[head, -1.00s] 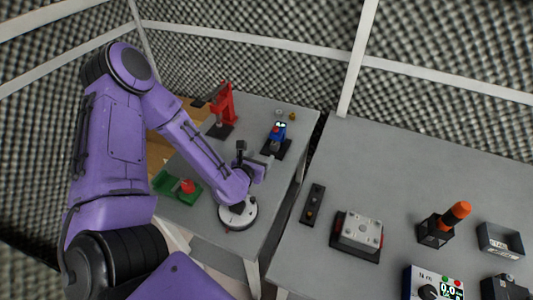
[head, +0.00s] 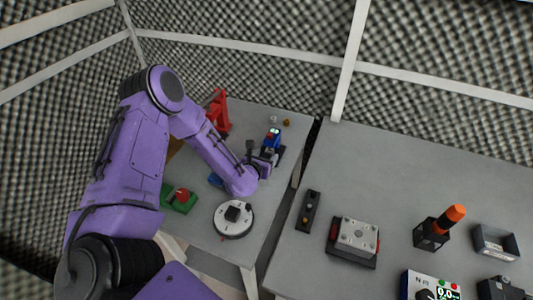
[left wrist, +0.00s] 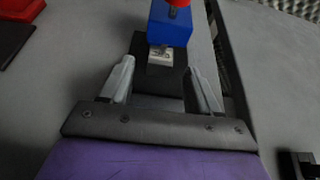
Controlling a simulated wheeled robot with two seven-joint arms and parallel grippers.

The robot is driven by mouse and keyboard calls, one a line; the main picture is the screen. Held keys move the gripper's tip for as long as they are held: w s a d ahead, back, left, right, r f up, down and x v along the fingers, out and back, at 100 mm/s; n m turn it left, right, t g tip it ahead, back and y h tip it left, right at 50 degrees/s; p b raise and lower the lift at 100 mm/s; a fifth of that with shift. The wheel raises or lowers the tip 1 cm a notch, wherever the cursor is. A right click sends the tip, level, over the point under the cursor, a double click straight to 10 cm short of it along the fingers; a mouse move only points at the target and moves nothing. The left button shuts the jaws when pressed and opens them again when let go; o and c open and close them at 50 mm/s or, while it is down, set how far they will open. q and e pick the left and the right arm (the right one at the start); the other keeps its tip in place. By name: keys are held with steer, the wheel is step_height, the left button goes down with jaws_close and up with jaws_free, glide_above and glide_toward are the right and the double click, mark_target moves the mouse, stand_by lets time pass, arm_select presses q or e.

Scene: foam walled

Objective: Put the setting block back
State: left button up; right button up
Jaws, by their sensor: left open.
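A blue device with a red part (head: 272,136) stands on a black base at the back of the left table. It also shows in the left wrist view (left wrist: 170,25). A small pale metallic block with dark marks (left wrist: 160,57) sits at its near side on the black base; it may be the setting block, but I cannot tell for sure. My left gripper (head: 267,158) is open just in front of the device. In the left wrist view its fingers (left wrist: 162,78) stand on either side of the black base, short of the pale block. My right gripper is not in view.
A white round dial with a black centre (head: 234,230), a green box with a red knob (head: 180,199) and a red press (head: 219,112) stand on the left table. A gap separates it from the right table (head: 400,170), which holds a grey-topped box (head: 357,235) and other items.

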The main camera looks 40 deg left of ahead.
arm_select(q)
steer(key=shift+x, duration=1.1)
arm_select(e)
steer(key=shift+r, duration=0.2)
arm_select(q)
steer(key=shift+r, duration=0.1)
jaws_close()
steer(key=shift+s+d, duration=0.2)
steer(key=shift+s, duration=0.35)
steer(key=shift+s+d, duration=0.15)
steer(key=shift+s, duration=1.15)
steer(key=shift+w+d, duration=0.1)
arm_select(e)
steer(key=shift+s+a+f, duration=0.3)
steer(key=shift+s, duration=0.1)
